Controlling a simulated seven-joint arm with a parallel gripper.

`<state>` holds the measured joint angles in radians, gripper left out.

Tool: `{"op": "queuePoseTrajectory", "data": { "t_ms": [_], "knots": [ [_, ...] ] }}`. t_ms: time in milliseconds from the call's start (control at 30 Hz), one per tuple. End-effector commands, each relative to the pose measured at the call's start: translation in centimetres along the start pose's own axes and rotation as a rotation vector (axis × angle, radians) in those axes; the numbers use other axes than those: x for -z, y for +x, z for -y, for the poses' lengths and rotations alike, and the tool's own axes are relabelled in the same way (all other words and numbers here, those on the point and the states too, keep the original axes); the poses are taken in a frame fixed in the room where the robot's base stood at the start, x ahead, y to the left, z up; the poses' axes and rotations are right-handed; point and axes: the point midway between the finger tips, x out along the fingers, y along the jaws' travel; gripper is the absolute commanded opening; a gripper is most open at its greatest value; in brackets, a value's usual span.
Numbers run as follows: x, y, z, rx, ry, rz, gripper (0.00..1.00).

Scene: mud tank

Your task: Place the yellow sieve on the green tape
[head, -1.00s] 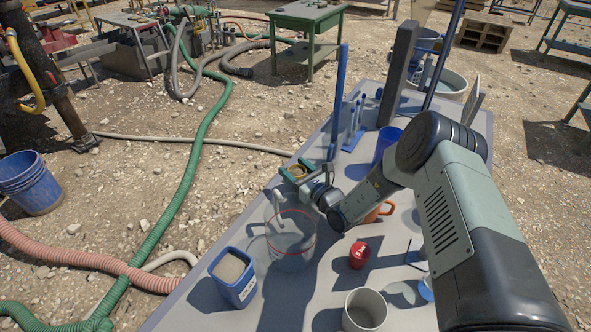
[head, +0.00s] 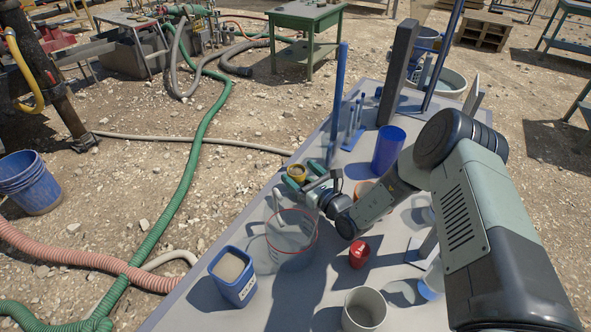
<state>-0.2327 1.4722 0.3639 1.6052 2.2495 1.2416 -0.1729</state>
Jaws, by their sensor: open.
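The small yellow sieve (head: 297,171) is at the left edge of the grey table, in front of the blue upright post. My gripper (head: 301,178) is open, its two teal fingers just on the near side of the sieve, one to the left and one to the right. I cannot tell whether the fingers still touch it. I cannot make out the green tape; the sieve and the fingers may cover it.
Near my gripper on the table (head: 276,312) stand a clear red-rimmed container (head: 291,247), a blue clay box (head: 233,276), a red can (head: 359,254), a white cup (head: 364,311) and a blue cylinder (head: 388,151). The blue post (head: 337,105) rises just behind the sieve.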

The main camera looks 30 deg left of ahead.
Motion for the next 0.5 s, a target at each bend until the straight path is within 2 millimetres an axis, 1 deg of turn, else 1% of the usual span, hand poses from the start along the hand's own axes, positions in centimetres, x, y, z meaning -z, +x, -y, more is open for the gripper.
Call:
{"op": "queuePoseTrajectory", "data": {
  "t_ms": [33, 200, 333, 500],
  "knots": [
    [-1.5, 0.2, 0.1, 0.000, -0.001, 0.006, 0.89],
    [-4.7, 0.2, 0.1, -0.001, -0.002, 0.003, 0.89],
    [-6.3, 0.2, 0.1, 0.000, -0.002, 0.002, 0.89],
    [-7.0, 0.2, 0.0, 0.000, -0.001, 0.001, 0.89]
  ]
}}
